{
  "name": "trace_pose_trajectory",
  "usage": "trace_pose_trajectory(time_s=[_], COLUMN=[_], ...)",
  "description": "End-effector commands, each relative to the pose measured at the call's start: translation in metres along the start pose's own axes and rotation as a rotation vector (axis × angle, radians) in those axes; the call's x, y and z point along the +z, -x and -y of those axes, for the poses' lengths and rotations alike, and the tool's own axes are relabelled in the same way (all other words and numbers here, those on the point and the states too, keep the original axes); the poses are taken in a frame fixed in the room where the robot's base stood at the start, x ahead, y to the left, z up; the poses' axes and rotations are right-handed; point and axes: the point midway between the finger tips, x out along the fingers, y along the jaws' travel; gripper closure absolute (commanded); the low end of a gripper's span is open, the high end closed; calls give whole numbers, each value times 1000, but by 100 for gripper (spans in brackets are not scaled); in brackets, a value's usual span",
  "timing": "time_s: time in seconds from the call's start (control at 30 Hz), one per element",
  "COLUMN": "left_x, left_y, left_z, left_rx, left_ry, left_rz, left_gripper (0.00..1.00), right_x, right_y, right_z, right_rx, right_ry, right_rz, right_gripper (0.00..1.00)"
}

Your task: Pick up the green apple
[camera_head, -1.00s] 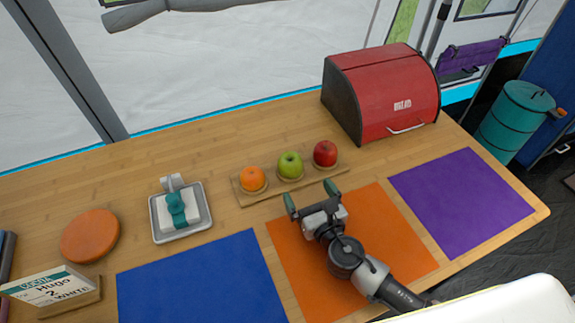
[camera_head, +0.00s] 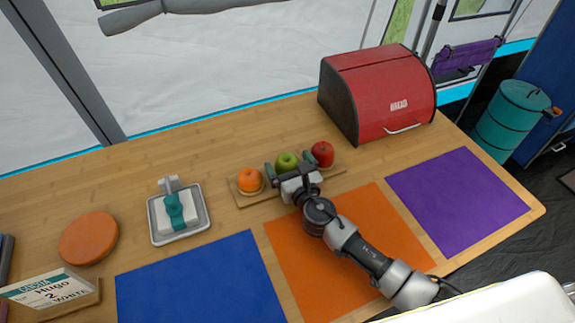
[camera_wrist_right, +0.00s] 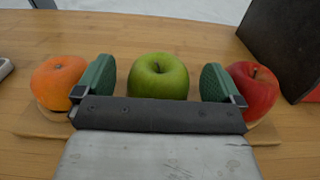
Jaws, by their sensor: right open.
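The green apple (camera_head: 287,161) sits between an orange (camera_head: 250,180) and a red apple (camera_head: 322,153) on a wooden board (camera_head: 243,201). My right gripper (camera_head: 289,163) is open, with one green finger on each side of the green apple. The right wrist view shows the green apple (camera_wrist_right: 158,77) between the two fingers, with a gap on both sides. The left finger is close to the orange (camera_wrist_right: 59,80) and the right finger is close to the red apple (camera_wrist_right: 252,88). The gripper body hides the green apple's lower part. My left gripper is not in view.
A red bread box (camera_head: 378,95) stands behind and right of the fruit. Blue (camera_head: 200,285), orange (camera_head: 290,255) and purple (camera_head: 458,200) mats lie along the front. A metal tray (camera_head: 205,222) with a white and teal item and a round orange-brown disc (camera_head: 88,238) are at left.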

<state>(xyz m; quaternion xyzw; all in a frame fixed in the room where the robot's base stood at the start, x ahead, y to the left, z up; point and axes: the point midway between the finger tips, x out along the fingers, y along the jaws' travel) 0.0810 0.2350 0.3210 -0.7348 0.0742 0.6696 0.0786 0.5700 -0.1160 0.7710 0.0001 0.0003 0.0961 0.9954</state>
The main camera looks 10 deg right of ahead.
Motion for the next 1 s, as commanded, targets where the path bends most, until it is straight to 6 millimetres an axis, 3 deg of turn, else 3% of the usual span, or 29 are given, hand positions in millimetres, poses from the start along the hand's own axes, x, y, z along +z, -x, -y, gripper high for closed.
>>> trace_pose_trajectory(time_s=[0.07, 0.4, 0.77, 1.0], left_x=[0, 0, -1, -2], left_y=[0, 0, 5, 28], left_z=[0, 0, 0, 0], left_rx=[0, -1, -1, 0], left_ry=[1, 2, 2, 2], left_rz=[0, 0, 0, 1], left_gripper=[51, 51, 51, 51], right_x=[0, 0, 8, 43], right_y=[0, 0, 0, 0], right_z=[0, 0, 0, 0], right_rx=[0, 0, 0, 1], right_ry=[0, 0, 0, 1], right_rz=[0, 0, 2, 3], right_gripper=[7, 58, 58, 58])
